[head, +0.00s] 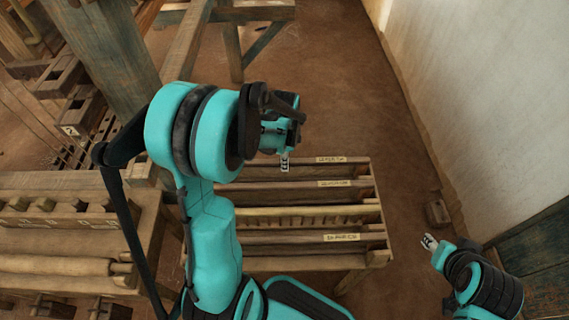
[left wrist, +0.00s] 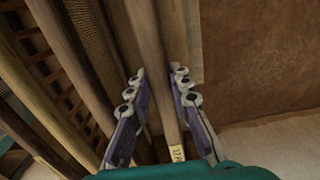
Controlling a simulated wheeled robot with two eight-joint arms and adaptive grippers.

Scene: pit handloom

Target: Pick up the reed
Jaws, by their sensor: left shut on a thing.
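My left gripper (head: 285,163) is over the far part of the slotted wooden rack (head: 378,215) in the head view. In the left wrist view its fingers (left wrist: 158,78) stand on either side of a long, narrow wooden bar, which I take to be the reed (left wrist: 146,35) seen edge-on, and are shut on it. The reed runs lengthwise away from the gripper; I cannot tell whether it is clear of the rack. The arm hides part of the rack in the head view. My right gripper (head: 428,242) is small at the lower right, away from the rack, its jaws unclear.
The rack has several labelled slots with long wooden pieces. A workbench with rollers (head: 55,265) stands at the left, by a thick post (head: 105,55). A pale wall (head: 480,100) runs along the right.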

